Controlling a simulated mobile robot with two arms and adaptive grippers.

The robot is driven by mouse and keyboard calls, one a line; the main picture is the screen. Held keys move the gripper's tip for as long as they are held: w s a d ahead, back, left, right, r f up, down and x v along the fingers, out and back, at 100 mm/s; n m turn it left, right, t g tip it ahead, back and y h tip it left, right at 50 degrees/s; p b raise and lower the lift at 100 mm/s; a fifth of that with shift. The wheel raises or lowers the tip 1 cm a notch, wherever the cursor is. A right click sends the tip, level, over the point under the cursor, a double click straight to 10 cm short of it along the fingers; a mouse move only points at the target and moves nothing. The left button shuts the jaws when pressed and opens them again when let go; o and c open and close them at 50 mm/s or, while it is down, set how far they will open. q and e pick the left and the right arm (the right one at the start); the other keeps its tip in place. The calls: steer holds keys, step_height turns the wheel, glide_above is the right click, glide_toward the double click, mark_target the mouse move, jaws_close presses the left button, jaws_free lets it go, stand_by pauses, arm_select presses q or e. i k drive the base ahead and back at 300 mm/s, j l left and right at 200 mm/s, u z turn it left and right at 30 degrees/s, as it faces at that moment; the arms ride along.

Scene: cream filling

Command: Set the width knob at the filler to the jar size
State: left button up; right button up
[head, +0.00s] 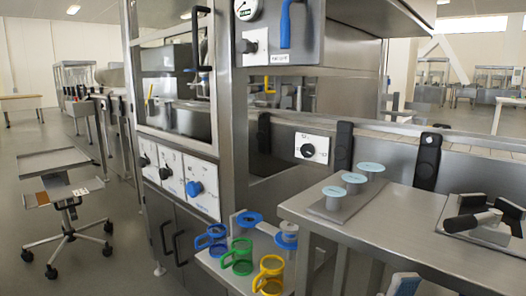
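A black knob (308,150) sits on a white plate with small markings, on the steel wall behind the worktop. Its markings are too small to read for certain, so I cannot confirm that it is the width knob or tell its setting. Three jars with pale teal lids stand in a row on a flat grey plate (322,212): a near jar (334,198), a middle jar (354,182) and a far jar (371,169). They look alike in size. Neither of my grippers can be made out in the head view.
A steel cabinet on the left carries two black knobs (165,173) and a blue knob (195,188). Another dark knob (248,46) sits higher up. Blue, green (238,256) and yellow (270,274) ringed pieces stand below. A black-and-steel fixture (474,222) occupies the worktop's right (400,222).

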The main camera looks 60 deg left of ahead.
mark_target(307, 150)
steer(key=j+u, duration=0.15)
steer(key=u, duration=1.4)
